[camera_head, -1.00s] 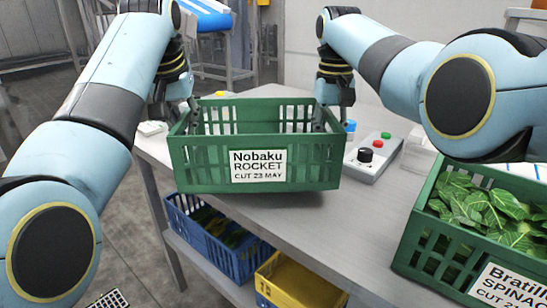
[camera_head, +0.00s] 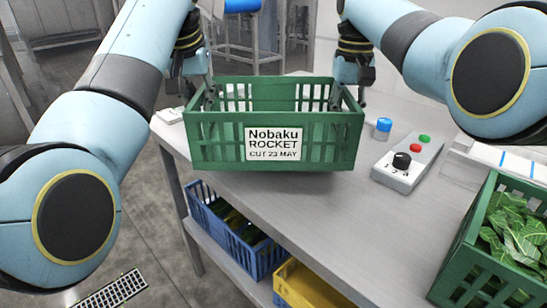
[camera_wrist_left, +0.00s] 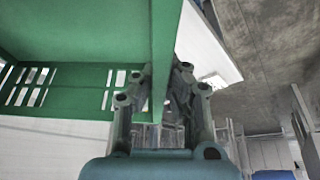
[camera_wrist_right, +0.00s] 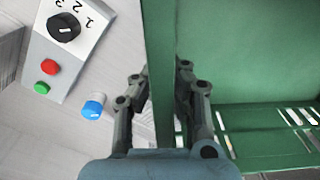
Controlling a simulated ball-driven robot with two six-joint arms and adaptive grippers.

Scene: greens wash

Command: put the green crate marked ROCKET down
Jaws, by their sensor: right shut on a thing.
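The green ROCKET crate (camera_head: 215,152) is level at the left part of the grey table (camera_head: 345,225), its label facing me. What shows of its inside looks empty. A shadow lies under its front edge; I cannot tell whether its base touches the table. My left gripper (camera_head: 210,92) is at its left end wall, and in the left wrist view the fingers (camera_wrist_left: 163,85) close on the green wall from both sides. My right gripper (camera_head: 348,95) is at the right end wall; in the right wrist view its fingers (camera_wrist_right: 162,85) pinch that wall.
A control box (camera_head: 408,162) with knob and buttons and a blue-capped item (camera_head: 383,129) stand just right of the crate. A green crate of leaves (camera_head: 466,240) is at the right. Blue (camera_head: 240,250) and yellow (camera_head: 300,285) crates sit below. Table is clear in front.

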